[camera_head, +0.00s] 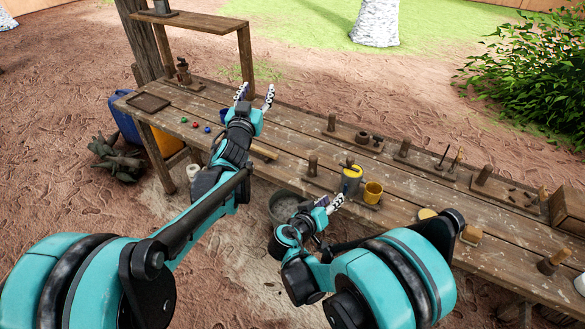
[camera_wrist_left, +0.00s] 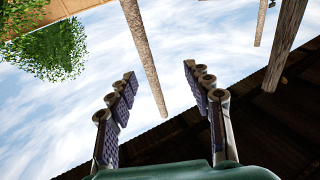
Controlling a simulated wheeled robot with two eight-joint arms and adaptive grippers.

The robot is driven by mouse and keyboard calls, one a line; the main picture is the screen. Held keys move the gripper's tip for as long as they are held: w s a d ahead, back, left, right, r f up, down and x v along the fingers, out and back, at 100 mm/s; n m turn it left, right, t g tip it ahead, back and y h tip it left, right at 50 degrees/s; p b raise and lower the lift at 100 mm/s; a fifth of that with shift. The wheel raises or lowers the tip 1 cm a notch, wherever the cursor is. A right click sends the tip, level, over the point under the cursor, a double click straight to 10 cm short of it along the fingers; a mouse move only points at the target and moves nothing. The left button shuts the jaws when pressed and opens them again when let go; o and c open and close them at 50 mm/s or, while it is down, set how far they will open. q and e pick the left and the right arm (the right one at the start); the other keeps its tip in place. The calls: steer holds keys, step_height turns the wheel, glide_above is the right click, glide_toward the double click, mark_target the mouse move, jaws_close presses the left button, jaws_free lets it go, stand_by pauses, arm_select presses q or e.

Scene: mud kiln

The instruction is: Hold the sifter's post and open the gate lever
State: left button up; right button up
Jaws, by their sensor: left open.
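In the head view, a wooden board on the bench carries a short wooden post (camera_head: 312,166), a yellow container (camera_head: 351,180) and a yellow cup (camera_head: 373,192). This may be the sifter, but I cannot tell it for sure, and no gate lever can be made out. My left gripper (camera_head: 256,94) is open and empty, raised over the bench to the left of that board. Its spread fingers (camera_wrist_left: 165,105) show against the sky in the left wrist view. My right gripper (camera_head: 328,202) is low by the bench's front edge, just in front of the yellow container; its finger gap is unclear.
The long wooden bench (camera_head: 220,97) holds several other boards with posts, a wooden box (camera_head: 569,211) at right and small coloured balls (camera_head: 195,125) at left. A raised shelf (camera_head: 195,20) stands behind its left end. A grey bucket (camera_head: 287,207) is beside my right arm.

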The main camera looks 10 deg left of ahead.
arm_select(q)
steer(key=w+d+f+m+t+h, duration=0.1)
steer(key=w+d+f+m+h, duration=0.25)
steer(key=w+h, duration=0.3)
steer(key=m+g+h, duration=0.8)
steer(key=g+h, duration=0.2)
glide_toward(313, 162)
steer(key=w, duration=0.1)
steer(key=w+d, duration=0.1)
steer(key=w, duration=0.1)
steer(key=shift+d+f, duration=0.2)
steer(key=shift+f, duration=0.15)
steer(key=shift+d+f, duration=0.2)
steer(key=shift+f, duration=0.1)
steer(key=shift+w+d, duration=0.15)
steer(key=shift+d, duration=0.2)
steer(key=x, duration=0.6)
steer(key=shift+w+d, duration=0.2)
steer(key=shift+d, duration=0.05)
jaws_close()
